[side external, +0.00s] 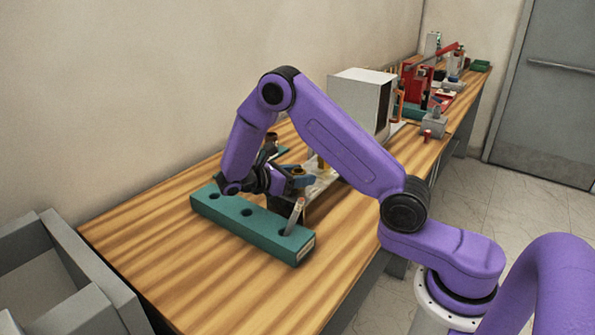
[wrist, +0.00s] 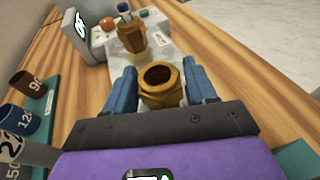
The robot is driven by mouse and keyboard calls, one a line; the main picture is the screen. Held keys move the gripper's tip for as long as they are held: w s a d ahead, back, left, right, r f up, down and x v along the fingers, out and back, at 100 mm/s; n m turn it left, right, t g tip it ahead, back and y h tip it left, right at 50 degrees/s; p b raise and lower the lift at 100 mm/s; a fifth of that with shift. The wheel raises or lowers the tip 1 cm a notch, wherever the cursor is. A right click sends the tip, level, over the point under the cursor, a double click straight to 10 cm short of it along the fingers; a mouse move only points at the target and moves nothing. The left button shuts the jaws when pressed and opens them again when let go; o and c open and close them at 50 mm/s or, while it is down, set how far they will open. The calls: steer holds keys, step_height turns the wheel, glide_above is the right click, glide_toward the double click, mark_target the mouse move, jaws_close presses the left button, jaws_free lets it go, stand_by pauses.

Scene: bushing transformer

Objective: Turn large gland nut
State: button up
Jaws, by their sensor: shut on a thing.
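The large gland nut (wrist: 161,88) is a brass-coloured hexagonal piece with a dark round bore, seen from above in the wrist view. My gripper (wrist: 160,74) is shut on it, with one blue finger along each side. In the side view my gripper (side external: 292,178) is low over the workbench, just behind the teal block, and the arm and fingers mostly hide the nut. A smaller brass fitting (wrist: 131,38) with a dark top stands upright beyond the nut on a pale plate (wrist: 113,47). What lies under the held nut is hidden.
A teal block (side external: 225,220) with several holes lies in front of my gripper, a pale upright tool (side external: 295,214) in it. A white box (side external: 357,98) stands behind. The bench's front left (side external: 180,265) is clear.

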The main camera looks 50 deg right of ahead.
steer(key=shift+m+g+y, duration=0.6)
steer(key=shift+m+g, duration=0.5)
steer(key=shift+g, duration=0.2)
steer(key=shift+m+g+y, duration=0.9)
steer(key=shift+m+g, duration=0.2)
steer(key=shift+g, duration=0.1)
steer(key=shift+m+g+y, duration=1)
steer(key=shift+m, duration=0.1)
